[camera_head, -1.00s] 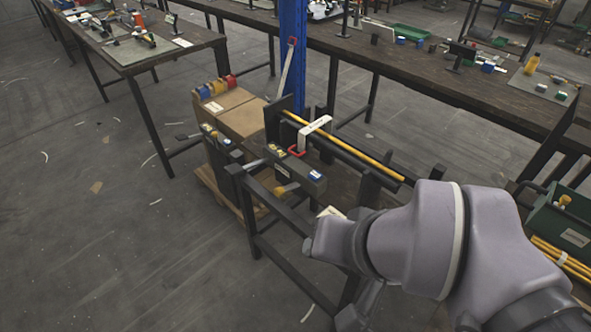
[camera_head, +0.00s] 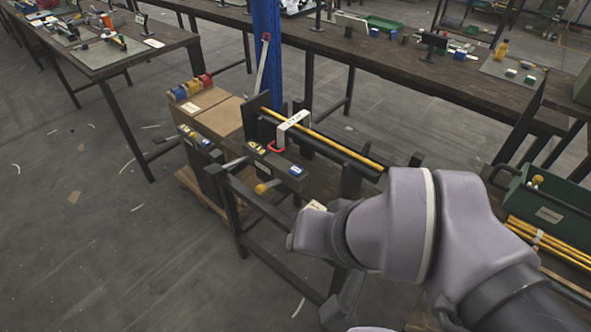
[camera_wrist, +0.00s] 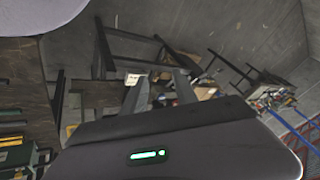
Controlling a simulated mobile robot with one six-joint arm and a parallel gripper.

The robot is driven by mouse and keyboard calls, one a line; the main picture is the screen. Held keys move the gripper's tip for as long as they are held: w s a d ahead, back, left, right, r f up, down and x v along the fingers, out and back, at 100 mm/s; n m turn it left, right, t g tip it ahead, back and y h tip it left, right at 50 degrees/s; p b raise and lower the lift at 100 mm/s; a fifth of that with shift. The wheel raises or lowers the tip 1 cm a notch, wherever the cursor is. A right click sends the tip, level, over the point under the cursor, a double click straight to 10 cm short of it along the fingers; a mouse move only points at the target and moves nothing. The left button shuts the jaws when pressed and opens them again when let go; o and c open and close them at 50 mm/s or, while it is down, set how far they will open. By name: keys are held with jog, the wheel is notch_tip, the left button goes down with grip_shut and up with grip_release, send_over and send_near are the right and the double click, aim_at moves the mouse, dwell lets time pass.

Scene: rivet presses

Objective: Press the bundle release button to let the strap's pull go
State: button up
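A dark stand (camera_head: 235,205) in the middle of the head view bears long yellow rods (camera_head: 340,146). A white labelled bracket (camera_head: 292,127) spans the rods, with a red loop (camera_head: 275,147) beside it. A dark box on the stand (camera_head: 275,171) has a small blue patch (camera_head: 296,170) on top and a yellow knob (camera_head: 262,188) at its side. I cannot tell which part is the bundle release button.
Cardboard boxes (camera_head: 212,118) with coloured rolls stand on a pallet left of the stand. A blue post (camera_head: 266,50) rises behind it. A long workbench (camera_head: 420,72) runs behind. A green bin (camera_head: 550,205) and more yellow rods lie at right. Floor at left is mostly clear.

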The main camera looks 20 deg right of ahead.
grip_shut()
dwell(1.5)
